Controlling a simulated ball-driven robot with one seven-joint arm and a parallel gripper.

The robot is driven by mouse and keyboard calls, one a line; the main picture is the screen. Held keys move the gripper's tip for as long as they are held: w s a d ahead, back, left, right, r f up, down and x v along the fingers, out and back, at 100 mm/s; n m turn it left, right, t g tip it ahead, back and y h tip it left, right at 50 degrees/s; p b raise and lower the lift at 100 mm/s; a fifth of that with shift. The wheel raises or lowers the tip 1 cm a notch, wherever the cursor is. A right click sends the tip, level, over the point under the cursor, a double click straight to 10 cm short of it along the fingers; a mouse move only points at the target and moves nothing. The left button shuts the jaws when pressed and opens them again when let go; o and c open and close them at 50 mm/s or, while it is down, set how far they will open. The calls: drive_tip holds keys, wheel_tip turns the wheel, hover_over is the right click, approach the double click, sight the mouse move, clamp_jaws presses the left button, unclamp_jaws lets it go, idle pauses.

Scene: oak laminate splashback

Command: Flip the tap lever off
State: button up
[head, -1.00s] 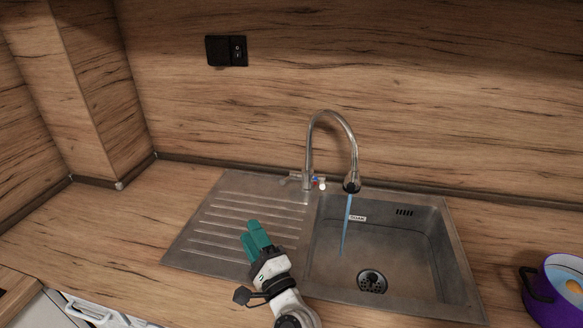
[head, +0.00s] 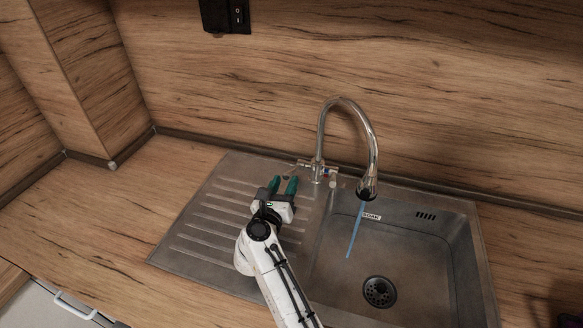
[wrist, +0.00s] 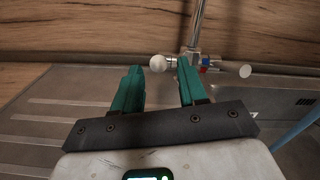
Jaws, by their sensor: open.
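The chrome tap (head: 320,140) stands behind the sink with its spout arched over the basin, and a blue stream of water (head: 355,230) runs from it. At its base a lever with a pale round knob (wrist: 162,63) sticks out to the left. A second pale knob (wrist: 245,71) sits to the right, beside red and blue marks. My gripper (head: 282,185) is open and empty over the drainboard, just in front and left of the tap base. In the wrist view the left knob shows between and beyond the teal fingertips (wrist: 158,72); contact is not visible.
The ribbed steel drainboard (head: 205,215) lies under my gripper, and the basin (head: 420,260) with its drain is to the right. The wooden splashback (head: 450,100) rises close behind the tap. The counter at left (head: 110,220) is clear.

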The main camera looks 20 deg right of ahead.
sight(297, 170)
drive_tip(key=x, duration=0.6)
drive_tip(key=shift+s, duration=0.1)
clamp_jaws()
idle(0.5)
